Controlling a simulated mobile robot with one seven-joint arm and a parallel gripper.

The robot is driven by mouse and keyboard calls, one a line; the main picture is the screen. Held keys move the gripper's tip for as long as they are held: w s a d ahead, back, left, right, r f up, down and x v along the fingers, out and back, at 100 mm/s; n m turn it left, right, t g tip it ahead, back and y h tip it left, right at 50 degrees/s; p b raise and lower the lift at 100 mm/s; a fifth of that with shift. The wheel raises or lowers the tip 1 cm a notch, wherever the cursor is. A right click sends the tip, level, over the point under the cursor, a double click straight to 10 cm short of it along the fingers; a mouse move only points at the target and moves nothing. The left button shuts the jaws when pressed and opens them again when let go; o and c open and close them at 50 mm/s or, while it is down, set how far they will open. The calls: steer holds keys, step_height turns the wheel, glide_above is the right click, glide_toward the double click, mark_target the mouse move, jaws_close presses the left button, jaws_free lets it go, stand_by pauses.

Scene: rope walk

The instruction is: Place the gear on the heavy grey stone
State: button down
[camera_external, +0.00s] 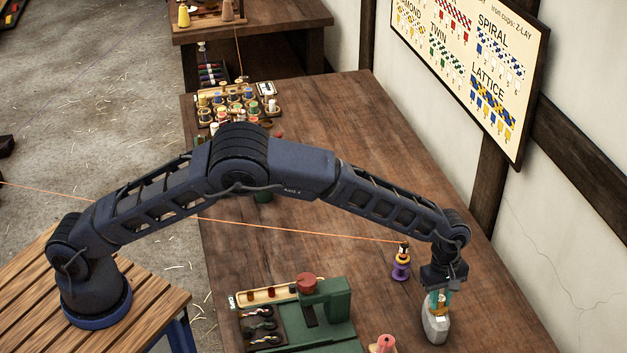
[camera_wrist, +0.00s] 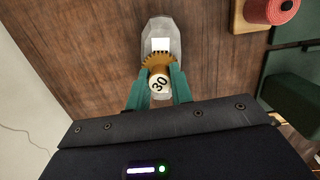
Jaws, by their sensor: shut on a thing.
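The gear (camera_wrist: 159,84) is brass-coloured with a toothed rim and a pale round face marked 30. My gripper (camera_wrist: 157,80) is shut on it, with a green finger on each side. The heavy grey stone (camera_wrist: 160,27) is pale and faceted with a white square patch; in the wrist view it lies just past the gear, partly hidden by it. In the external view the stone (camera_external: 435,328) stands on the bench right under my gripper (camera_external: 438,298), whose fingers hide most of the gear. I cannot tell whether the gear touches the stone.
A purple and yellow spool figure (camera_external: 401,263) stands left of the stone, with an orange cord running to it. A green machine (camera_external: 327,315) stands further left, and a pink-red spool (camera_external: 382,344) is at the front. The wall is on the right.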

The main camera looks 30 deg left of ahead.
steer(key=c, duration=1.2)
jaws_free()
steer(key=shift+f, duration=0.1)
steer(key=shift+c, duration=0.2)
step_height(320, 180, up, 12)
steer(key=w+a, duration=0.1)
